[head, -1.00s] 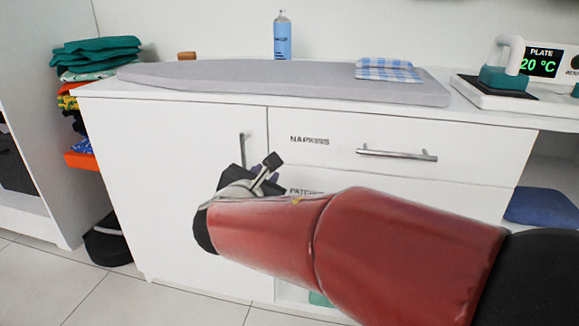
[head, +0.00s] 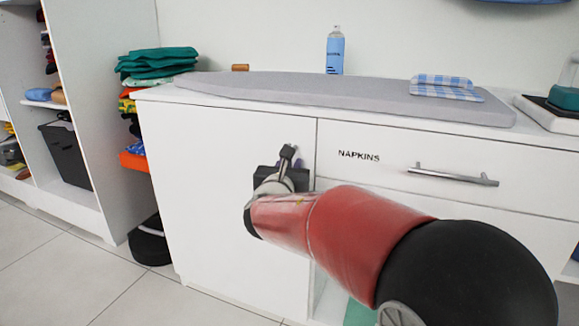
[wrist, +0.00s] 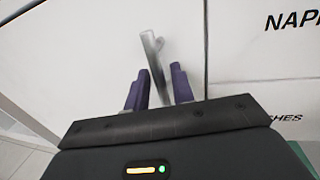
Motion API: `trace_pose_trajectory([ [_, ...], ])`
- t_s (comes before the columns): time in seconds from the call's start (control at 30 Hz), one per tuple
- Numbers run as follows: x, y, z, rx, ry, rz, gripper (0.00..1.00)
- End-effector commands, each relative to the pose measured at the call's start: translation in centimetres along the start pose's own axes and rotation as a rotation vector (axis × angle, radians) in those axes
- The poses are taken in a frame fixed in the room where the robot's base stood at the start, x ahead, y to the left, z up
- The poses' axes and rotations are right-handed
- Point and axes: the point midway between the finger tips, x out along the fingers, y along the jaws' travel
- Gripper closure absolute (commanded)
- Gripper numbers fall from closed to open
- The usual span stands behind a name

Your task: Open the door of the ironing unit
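The ironing unit's white door (head: 215,185) is the left front of the cabinet and looks shut, with a thin seam along its right edge. Its upright metal handle (wrist: 152,58) shows in the wrist view, running down between my gripper's two purple fingers. My gripper (wrist: 160,88) is open around the handle, with a small gap left of it; contact on the right side is unclear. In the head view my gripper (head: 288,168) is in front of the door's upper right part, and hides most of the handle.
A napkins drawer (head: 370,182) with a horizontal handle (head: 452,174) is right of the door. An ironing board (head: 330,92), a blue bottle (head: 335,52) and a checked cloth (head: 446,88) are on top. A black round object (head: 150,240) is on the floor at left. Open floor lies front left.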

Motion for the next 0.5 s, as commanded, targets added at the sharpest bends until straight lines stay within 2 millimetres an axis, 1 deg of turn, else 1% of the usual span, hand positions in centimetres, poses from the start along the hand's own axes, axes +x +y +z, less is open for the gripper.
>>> trace_pose_trajectory([
  [0.17,0.03,-0.03,0.01,0.0,0.0,0.0,0.76],
  [0.2,0.03,-0.03,0.01,0.0,0.0,-0.001,0.77],
  [0.37,0.01,-0.04,0.02,0.0,0.0,-0.001,0.98],
  [0.4,0.01,-0.03,0.02,0.001,0.0,-0.001,1.0],
  [0.5,0.0,-0.03,0.02,0.001,0.0,-0.001,1.0],
])
